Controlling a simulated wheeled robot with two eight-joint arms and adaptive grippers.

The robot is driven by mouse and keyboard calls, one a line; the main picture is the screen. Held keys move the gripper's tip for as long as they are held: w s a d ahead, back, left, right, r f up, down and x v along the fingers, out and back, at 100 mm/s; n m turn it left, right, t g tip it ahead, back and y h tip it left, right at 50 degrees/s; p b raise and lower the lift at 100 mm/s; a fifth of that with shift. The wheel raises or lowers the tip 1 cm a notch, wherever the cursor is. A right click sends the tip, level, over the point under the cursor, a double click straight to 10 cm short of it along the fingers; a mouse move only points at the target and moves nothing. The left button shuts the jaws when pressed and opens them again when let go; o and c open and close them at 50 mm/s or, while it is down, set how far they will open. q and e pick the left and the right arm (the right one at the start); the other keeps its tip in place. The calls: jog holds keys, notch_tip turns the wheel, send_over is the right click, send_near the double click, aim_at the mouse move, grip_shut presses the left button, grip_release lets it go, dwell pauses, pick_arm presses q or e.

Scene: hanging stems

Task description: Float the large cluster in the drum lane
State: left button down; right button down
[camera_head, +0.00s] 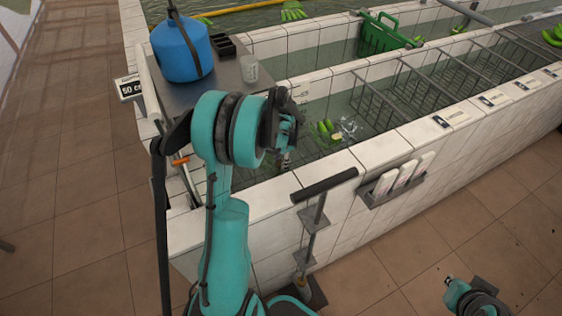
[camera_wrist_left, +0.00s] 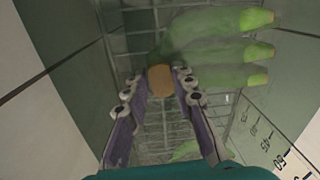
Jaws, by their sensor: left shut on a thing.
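A large cluster of green bananas (camera_wrist_left: 215,45) fills the upper right of the left wrist view, fingers pointing right with yellowish tips. Its tan cut crown (camera_wrist_left: 160,81) sits between the fingertips of my left gripper (camera_wrist_left: 161,88), which is shut on it. In the head view, my left gripper (camera_head: 286,157) hangs low inside the near tiled lane, partly hidden by its own arm. Green bananas (camera_head: 324,130) show just beyond it, beside splashing at the water (camera_head: 347,128). My right gripper (camera_head: 478,301) is at the lower right edge, away from the tank; its fingers are not clear.
A blue drum (camera_head: 182,48) and a grey cup (camera_head: 249,68) stand on a metal shelf left of the lane. Wire racks (camera_head: 425,88) fill the lane further right. A green crate (camera_head: 379,35) stands behind. A black-handled post (camera_head: 322,187) stands before the wall.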

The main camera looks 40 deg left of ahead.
pick_arm(q)
jog(key=shift+f, duration=0.3)
jog(key=c, duration=1.2)
grip_release()
jog(key=r+p, duration=0.4)
jog(key=r, duration=0.5)
jog(key=r+p, duration=0.4)
jog(key=r, duration=0.6)
jog(key=r+p, duration=0.5)
jog(key=r, duration=0.5)
jog(key=shift+s+d+r, duration=0.15)
jog(key=shift+d+r, duration=0.1)
jog(key=shift+d, duration=0.1)
